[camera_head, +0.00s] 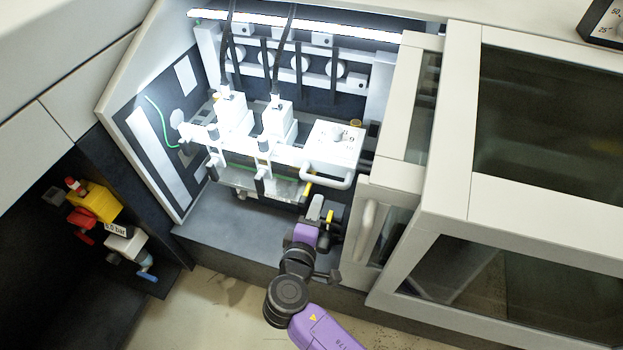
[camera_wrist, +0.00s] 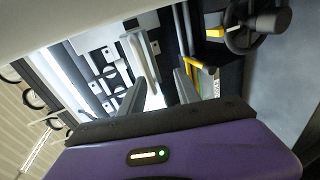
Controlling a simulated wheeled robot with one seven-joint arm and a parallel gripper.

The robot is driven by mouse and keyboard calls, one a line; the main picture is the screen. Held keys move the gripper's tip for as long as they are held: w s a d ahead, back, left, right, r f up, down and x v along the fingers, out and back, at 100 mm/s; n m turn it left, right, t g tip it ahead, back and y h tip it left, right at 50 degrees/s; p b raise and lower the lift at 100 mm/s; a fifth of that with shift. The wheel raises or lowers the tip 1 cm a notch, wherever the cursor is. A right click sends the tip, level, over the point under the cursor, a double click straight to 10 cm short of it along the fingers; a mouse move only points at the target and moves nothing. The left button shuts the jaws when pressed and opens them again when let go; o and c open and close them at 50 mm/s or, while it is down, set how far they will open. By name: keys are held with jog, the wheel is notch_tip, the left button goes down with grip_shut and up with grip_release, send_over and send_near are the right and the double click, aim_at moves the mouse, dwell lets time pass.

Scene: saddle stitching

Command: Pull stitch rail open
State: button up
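The stitching unit sits in the lit bay of the machine. A white block (camera_head: 335,143) at its right end carries a pale bar handle (camera_head: 326,179) on the front. I take this for the stitch rail's pull end. My gripper (camera_head: 321,206) is just below and in front of the handle. In the wrist view my gripper (camera_wrist: 161,77) is open, with its two grey fingers apart. A pale bar (camera_wrist: 139,58), probably the handle, lies ahead, lined up with the gap near the left finger. Whether it touches a finger cannot be told.
Two white stitching heads (camera_head: 234,114) with black cables stand left of the block. A cream door with a grip (camera_head: 366,228) and windowed housing (camera_head: 530,130) close off the right. A grey ledge (camera_head: 230,225) lies in front. A yellow-red air unit (camera_head: 95,203) hangs at left.

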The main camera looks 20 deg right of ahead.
aim_at(321, 181)
jog(key=shift+h, duration=0.7)
jog(key=shift+w+d+r, duration=0.1)
jog(key=shift+w+d, duration=0.65)
jog(key=shift+w, duration=0.65)
jog(key=shift+w+d+r, duration=0.1)
jog(key=shift+w+d, duration=0.6)
jog(key=shift+w, duration=0.7)
jog(key=shift+w+d, duration=0.75)
jog(key=shift+w, duration=0.65)
grip_shut()
